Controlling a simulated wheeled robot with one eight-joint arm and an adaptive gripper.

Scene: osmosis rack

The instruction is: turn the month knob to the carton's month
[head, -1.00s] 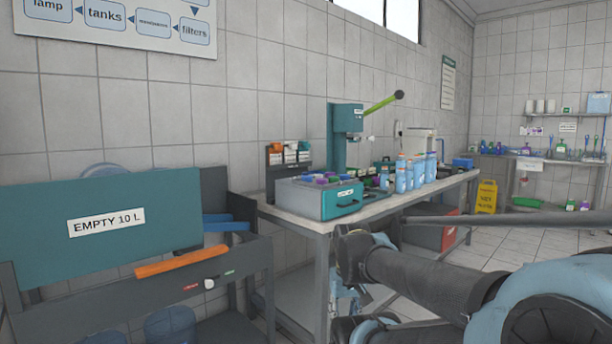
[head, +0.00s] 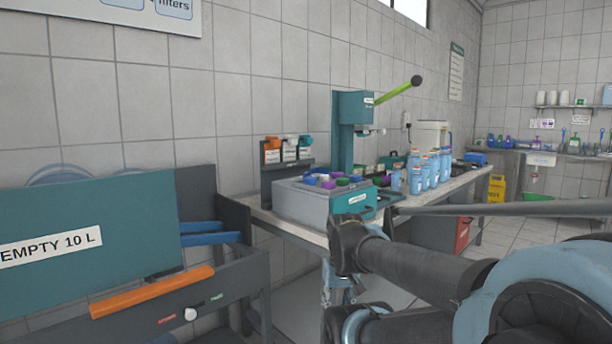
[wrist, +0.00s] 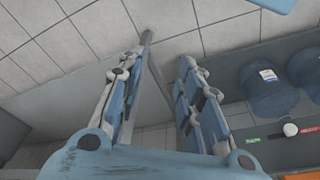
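I cannot make out a month knob or a dated carton for certain in either view. On the bench in the head view, a grey and teal drawer box (head: 300,206) holds several coloured caps. Behind it stands a dark holder (head: 268,190) with small orange, white and teal-topped items, their labels too small to read. A teal press (head: 354,110) with a green lever stands beside them. My gripper (wrist: 160,62) is open and empty in the wrist view, with floor tiles showing between its fingers, away from the bench-top things.
The "EMPTY 10 L" rack (head: 90,226) at left has an orange bar and a white knob (head: 190,314) between red and green labels. Light blue bottles (head: 416,179) stand on the bench. Blue jugs (wrist: 268,92) show in the wrist view. A yellow floor sign (head: 496,190) stands beyond.

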